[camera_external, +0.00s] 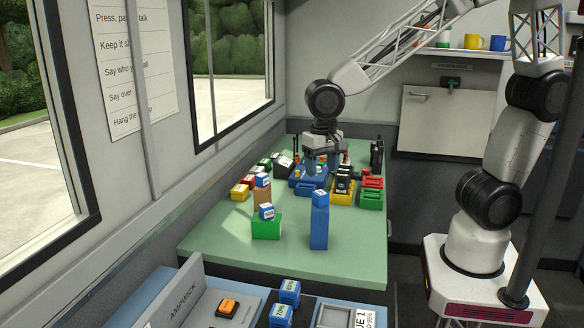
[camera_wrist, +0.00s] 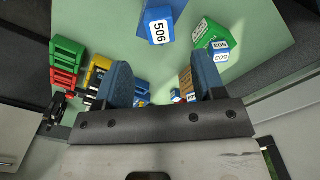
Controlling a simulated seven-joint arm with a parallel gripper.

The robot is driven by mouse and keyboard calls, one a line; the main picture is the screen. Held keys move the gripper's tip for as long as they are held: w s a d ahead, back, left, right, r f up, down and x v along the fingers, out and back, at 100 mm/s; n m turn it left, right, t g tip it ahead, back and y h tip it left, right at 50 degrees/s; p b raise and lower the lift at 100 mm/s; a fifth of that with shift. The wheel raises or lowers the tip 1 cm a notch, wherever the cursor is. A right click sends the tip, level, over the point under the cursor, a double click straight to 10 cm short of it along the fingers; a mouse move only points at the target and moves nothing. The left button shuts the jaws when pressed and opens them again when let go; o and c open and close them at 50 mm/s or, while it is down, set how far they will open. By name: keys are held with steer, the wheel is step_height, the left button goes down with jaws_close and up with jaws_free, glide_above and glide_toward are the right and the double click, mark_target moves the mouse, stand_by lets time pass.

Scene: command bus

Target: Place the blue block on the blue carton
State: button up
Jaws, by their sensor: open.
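A tall blue carton (camera_external: 319,230) stands upright near the front of the green table. A blue block with a white label (camera_external: 320,195) sits on its top; in the wrist view this block (camera_wrist: 159,25) reads 506. Another blue block (camera_external: 267,211) sits on a green carton (camera_external: 266,228), and a third (camera_external: 262,180) on a brown carton (camera_external: 262,196). My gripper (camera_external: 321,165) is at the back of the table, above a blue tray (camera_external: 308,187), apart from the cartons. In the wrist view its two fingers (camera_wrist: 163,82) are spread, with nothing held between them.
Yellow, red and green bins (camera_external: 371,192) stand right of the blue tray, with dark items nearby. Small coloured boxes (camera_external: 241,190) line the left back. Two blue blocks (camera_external: 284,303) lie on the front console. The table's front right is clear.

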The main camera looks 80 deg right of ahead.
steer(key=shift+r, duration=1.65)
steer(key=s+d+r+n+t, duration=0.1)
steer(key=s+d+r+n, duration=0.2)
steer(key=s+d, duration=0.5)
steer(key=s+d+r+n+t, duration=0.1)
steer(key=s+d+r+n, duration=0.2)
steer(key=s+d+n, duration=0.2)
steer(key=s+d, duration=0.3)
steer(key=s, duration=0.4)
steer(key=shift+s+d+n+t, duration=0.2)
steer(key=shift+s+n+t, duration=0.1)
steer(key=shift+n, duration=0.1)
